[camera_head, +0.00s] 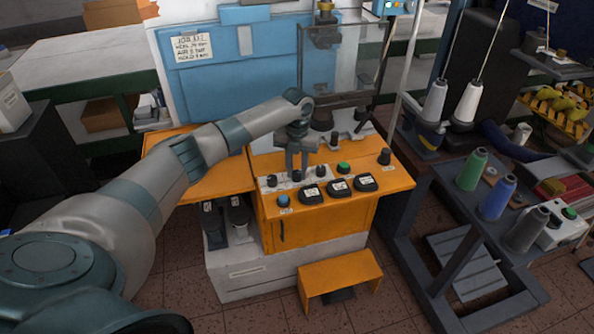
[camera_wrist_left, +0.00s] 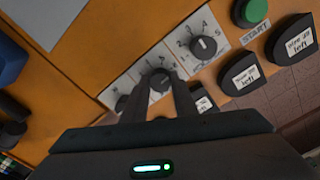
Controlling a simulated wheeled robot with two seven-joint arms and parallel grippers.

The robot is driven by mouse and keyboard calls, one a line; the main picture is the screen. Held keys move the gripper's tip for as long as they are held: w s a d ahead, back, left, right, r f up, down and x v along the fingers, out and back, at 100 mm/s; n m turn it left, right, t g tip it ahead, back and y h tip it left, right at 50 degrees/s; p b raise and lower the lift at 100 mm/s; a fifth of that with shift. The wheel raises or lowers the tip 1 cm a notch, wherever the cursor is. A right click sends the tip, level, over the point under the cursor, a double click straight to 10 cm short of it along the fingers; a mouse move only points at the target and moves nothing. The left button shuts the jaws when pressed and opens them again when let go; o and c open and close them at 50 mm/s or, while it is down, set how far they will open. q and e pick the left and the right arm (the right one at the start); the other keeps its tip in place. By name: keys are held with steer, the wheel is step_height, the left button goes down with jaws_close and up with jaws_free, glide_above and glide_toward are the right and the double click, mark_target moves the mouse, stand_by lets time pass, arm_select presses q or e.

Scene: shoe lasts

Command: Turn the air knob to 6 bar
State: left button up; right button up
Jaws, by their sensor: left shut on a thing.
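A row of three black knobs with white dial scales is on the orange control panel (camera_head: 345,207) of the machine. My left gripper (camera_head: 297,172) reaches down to the middle knob. In the left wrist view my left gripper (camera_wrist_left: 160,88) has its two fingers closed around the middle knob (camera_wrist_left: 159,78). The fingers partly cover this knob and its scale, so its pointer setting is hard to read. A second knob (camera_wrist_left: 203,47) with a numbered scale is to its upper right, and a third (camera_wrist_left: 123,103) is to its lower left, partly behind a finger. My right gripper is not in view.
A green start button (camera_head: 343,168), a blue button (camera_head: 283,200) and several black labelled blocks (camera_head: 338,188) sit close to the knobs. A handwritten job sheet (camera_head: 192,48) hangs on the blue panel behind. A rack with thread cones (camera_head: 472,168) stands to the right.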

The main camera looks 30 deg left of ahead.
mark_target(297, 173)
arm_select(q)
steer(key=shift+w+r, duration=0.1)
steer(key=shift+r, duration=0.05)
steer(key=o, duration=1)
steer(key=shift+o, duration=0.2)
step_height(297, 173, up, 17)
steer(key=b, duration=0.4)
steer(key=shift+r, duration=0.15)
